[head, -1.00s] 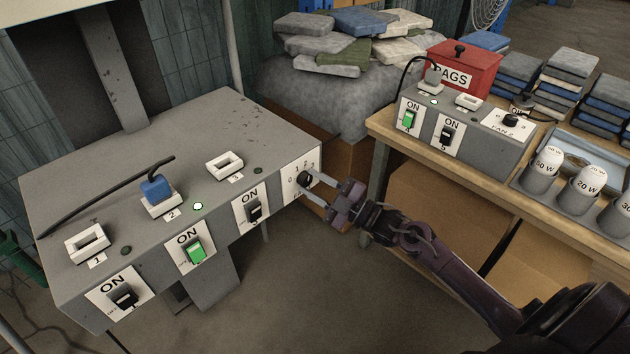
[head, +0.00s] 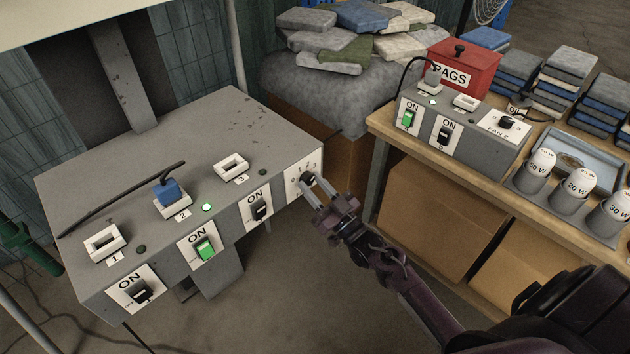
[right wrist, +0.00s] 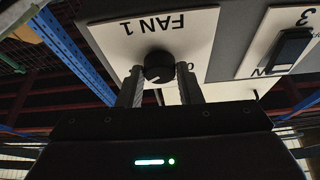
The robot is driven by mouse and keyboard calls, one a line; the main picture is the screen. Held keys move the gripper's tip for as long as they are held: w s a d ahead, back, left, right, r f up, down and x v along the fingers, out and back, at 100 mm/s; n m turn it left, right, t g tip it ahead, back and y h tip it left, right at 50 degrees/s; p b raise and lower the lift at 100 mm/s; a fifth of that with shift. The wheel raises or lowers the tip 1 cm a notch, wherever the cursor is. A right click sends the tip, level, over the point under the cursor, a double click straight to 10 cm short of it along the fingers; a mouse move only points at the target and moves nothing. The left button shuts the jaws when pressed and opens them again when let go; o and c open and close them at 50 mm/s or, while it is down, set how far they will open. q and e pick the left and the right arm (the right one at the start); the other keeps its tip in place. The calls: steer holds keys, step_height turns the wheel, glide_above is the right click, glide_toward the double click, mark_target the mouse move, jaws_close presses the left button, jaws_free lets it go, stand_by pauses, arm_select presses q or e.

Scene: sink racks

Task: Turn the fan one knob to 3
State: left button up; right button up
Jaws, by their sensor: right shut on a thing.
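The fan one knob (head: 307,179) is a black round dial on a white plate at the right end of the grey box's front face. In the right wrist view the knob (right wrist: 158,66) sits on a plate marked FAN 1, seen upside down, with a pale pointer mark on it. My right gripper (head: 314,190) is shut on the knob, one finger on either side of it, as the right wrist view (right wrist: 160,84) also shows. The fingers hide part of the plate's scale, and I cannot read the setting. My left gripper is not in view.
The grey box (head: 225,125) carries several ON switches, with switch 2 (head: 206,249) green and a blue plug (head: 169,192) in socket 2. A wooden bench (head: 372,126) at right holds a second switch box with a FAN 2 knob (head: 506,122), a red RAGS box (head: 462,68) and bulbs.

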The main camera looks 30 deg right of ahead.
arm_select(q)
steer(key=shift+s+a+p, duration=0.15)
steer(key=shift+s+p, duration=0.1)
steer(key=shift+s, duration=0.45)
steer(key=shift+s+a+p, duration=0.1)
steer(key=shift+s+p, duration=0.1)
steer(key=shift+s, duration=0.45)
arm_select(e)
steer(key=shift+f+m+h, duration=0.15)
steer(key=shift+m+h, duration=0.65)
steer(key=shift+m, duration=0.6)
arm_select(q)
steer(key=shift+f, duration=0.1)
arm_select(e)
steer(key=shift+a, duration=0.1)
steer(key=o, duration=1)
steer(key=shift+s, duration=0.1)
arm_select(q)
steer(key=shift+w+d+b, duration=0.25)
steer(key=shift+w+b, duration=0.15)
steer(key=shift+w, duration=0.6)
arm_select(e)
steer(key=v, duration=0.7)
steer(key=shift+s+f, duration=0.15)
steer(key=shift+s, duration=0.15)
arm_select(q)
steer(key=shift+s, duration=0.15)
